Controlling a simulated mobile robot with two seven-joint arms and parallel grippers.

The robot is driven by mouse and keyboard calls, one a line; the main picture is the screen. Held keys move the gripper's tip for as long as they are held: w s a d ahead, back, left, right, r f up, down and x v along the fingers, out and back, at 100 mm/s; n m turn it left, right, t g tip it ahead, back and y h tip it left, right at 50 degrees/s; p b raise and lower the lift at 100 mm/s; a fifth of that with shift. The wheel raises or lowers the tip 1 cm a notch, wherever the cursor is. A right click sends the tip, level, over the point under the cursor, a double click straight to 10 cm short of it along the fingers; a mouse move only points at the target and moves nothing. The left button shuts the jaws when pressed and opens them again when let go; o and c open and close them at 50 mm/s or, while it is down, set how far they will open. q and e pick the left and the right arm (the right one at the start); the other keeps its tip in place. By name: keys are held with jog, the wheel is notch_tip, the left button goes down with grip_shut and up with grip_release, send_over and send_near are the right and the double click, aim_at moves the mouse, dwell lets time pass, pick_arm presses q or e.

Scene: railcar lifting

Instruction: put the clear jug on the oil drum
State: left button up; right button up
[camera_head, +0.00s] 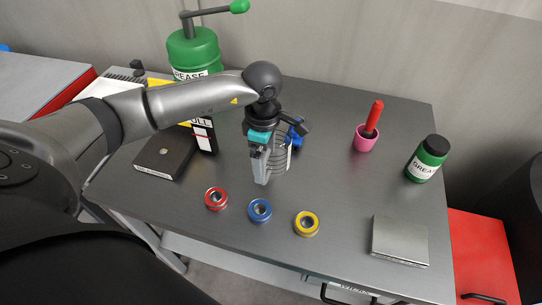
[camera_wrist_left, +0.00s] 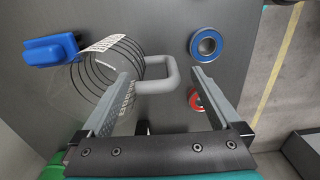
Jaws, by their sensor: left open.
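The clear jug (camera_head: 282,158) stands on the grey table, partly hidden behind my left gripper (camera_head: 263,180) in the head view. In the left wrist view the jug (camera_wrist_left: 98,75) shows dark ring marks, a pale label and a grey handle (camera_wrist_left: 170,70). My left gripper (camera_wrist_left: 163,76) is open, with the handle between its fingertips. I cannot tell whether either finger touches it. I see nothing that I can surely name as the oil drum. My right gripper is not in view.
A blue object (camera_wrist_left: 50,50) lies beside the jug. Red (camera_head: 216,198), blue (camera_head: 260,210) and yellow (camera_head: 307,223) rings lie in front. A green grease container (camera_head: 195,50), black box (camera_head: 165,152), pink cup (camera_head: 365,142), grease jar (camera_head: 427,160) and metal plate (camera_head: 400,240) stand around.

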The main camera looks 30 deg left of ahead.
pick_arm(q)
grip_shut()
dwell(0.8)
